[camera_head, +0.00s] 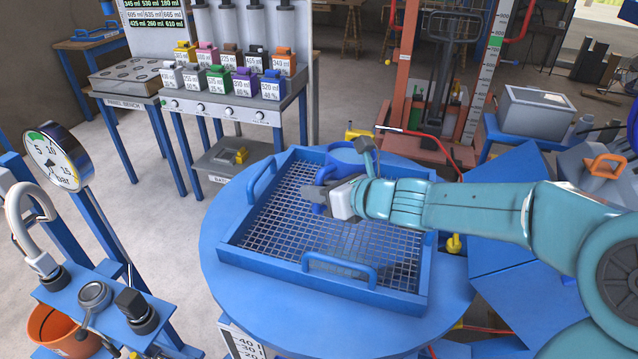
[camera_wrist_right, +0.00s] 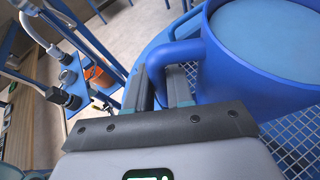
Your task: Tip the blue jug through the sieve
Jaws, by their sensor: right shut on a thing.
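The sieve (camera_head: 310,277) is a blue square tray with a grey mesh floor and blue handles, lying on a round blue top. My right gripper (camera_head: 318,194) is over the mesh in the head view. In the right wrist view, my right gripper (camera_wrist_right: 168,85) is shut on the handle of the blue jug (camera_wrist_right: 235,88). The jug looks about upright, with a flat pale-blue surface inside its rim. The mesh shows below it. In the head view my wrist hides much of the jug. My left gripper is not in view.
The round blue top (camera_head: 225,265) extends around the sieve. A pressure gauge (camera_head: 57,155) and an orange bucket (camera_head: 62,335) stand at left. A dispenser bench (camera_head: 225,110) with several colored containers stands behind. A red-framed lift (camera_head: 435,90) is at the back right.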

